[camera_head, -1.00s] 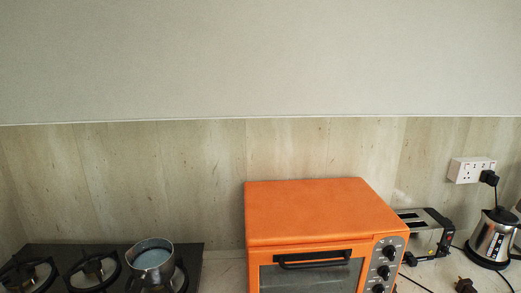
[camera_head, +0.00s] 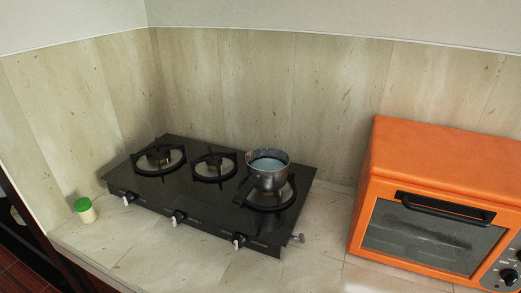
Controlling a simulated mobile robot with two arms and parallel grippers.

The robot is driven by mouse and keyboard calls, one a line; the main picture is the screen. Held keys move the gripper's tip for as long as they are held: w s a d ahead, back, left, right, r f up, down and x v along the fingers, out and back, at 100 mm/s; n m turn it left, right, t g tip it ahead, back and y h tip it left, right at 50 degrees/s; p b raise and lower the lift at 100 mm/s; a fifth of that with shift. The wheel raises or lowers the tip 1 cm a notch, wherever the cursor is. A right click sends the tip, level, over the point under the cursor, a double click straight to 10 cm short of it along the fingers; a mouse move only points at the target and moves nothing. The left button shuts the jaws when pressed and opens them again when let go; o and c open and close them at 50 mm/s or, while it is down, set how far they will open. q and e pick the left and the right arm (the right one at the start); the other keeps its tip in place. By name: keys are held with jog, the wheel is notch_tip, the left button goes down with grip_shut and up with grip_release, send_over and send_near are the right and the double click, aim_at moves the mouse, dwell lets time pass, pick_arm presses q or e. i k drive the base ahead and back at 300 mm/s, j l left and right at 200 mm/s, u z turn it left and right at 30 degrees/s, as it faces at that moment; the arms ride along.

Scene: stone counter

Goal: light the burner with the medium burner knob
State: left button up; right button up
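The black gas stove (camera_head: 232,222) lies on the stone counter in the head view. It has a left burner (camera_head: 160,158), a middle burner (camera_head: 214,168) and a right burner (camera_head: 285,196). Along its front edge are a left knob (camera_head: 128,198), a middle knob (camera_head: 178,217) and a right knob (camera_head: 239,241), each with a pale part. I cannot tell by sight which is the medium burner knob. A metal pot (camera_head: 268,179) with pale blue contents stands on the right burner. No flame shows. Neither of my grippers is in view.
An orange toaster oven (camera_head: 440,160) stands right of the stove. A small jar with a green lid (camera_head: 86,210) stands left of it. The counter (camera_head: 205,258) in front is clear, and a wall rises behind. A small metal fitting (camera_head: 300,238) sticks out at the stove's right side.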

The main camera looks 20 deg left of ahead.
aim_at(239, 240)
jog(key=u, duration=1.2)
